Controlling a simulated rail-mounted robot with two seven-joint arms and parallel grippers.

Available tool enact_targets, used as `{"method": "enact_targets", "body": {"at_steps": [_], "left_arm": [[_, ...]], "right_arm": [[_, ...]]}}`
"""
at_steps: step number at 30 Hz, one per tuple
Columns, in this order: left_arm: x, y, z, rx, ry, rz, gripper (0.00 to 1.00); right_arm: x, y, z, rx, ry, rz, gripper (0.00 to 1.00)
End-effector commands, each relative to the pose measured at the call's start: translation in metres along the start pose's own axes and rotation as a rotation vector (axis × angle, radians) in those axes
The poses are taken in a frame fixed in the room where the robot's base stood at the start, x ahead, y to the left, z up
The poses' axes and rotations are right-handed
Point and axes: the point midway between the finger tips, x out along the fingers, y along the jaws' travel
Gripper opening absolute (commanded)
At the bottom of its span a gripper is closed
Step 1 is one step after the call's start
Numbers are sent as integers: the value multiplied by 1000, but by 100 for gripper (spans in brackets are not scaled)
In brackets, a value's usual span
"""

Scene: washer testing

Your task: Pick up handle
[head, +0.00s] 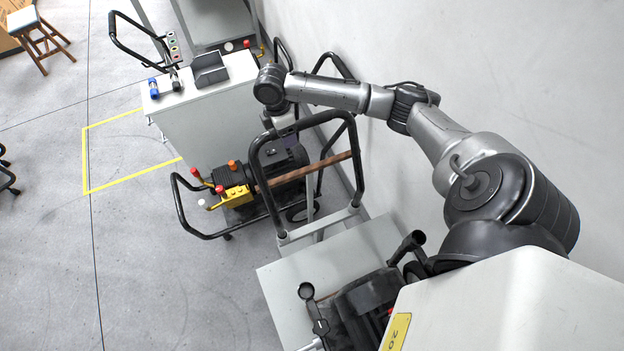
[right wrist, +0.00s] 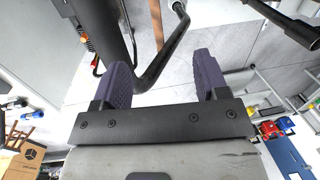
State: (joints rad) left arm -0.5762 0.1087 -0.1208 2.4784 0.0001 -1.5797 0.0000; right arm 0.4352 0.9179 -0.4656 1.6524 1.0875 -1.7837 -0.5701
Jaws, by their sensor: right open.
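A black bent-tube handle (head: 354,165) rises from a grey cart in the middle of the head view. My right gripper (head: 283,127) is at the far end of my arm, close by the top bar of this handle, and its fingers are largely hidden there. In the right wrist view my right gripper (right wrist: 160,75) is open, with two dark ribbed fingers apart. A black bent tube (right wrist: 164,58) passes across the gap between them in that picture. I cannot tell whether it is between the fingers in depth or touching them. My left gripper is not in view.
A pump machine (head: 240,190) with red and orange knobs stands behind the handle, with a brown rod (head: 325,165) across. A white cabinet (head: 205,110) holds a blue item (head: 154,88) and a grey holder (head: 210,70).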

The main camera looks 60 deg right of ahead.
Motion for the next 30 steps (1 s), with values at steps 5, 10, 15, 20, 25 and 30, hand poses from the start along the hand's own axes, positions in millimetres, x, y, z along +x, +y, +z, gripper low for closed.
{"method": "enact_targets", "body": {"at_steps": [5,10,15,20,25,30], "left_arm": [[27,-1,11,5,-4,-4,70],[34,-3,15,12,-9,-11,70],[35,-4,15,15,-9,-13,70],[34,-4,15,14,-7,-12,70],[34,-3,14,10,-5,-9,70],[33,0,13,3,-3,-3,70]], "right_arm": [[-35,44,41,35,19,-33,67],[-55,58,62,52,44,-54,67],[-42,60,68,55,52,-64,67],[-14,58,66,55,53,-63,67],[9,57,64,55,54,-62,67],[20,56,64,55,54,-60,67]]}}
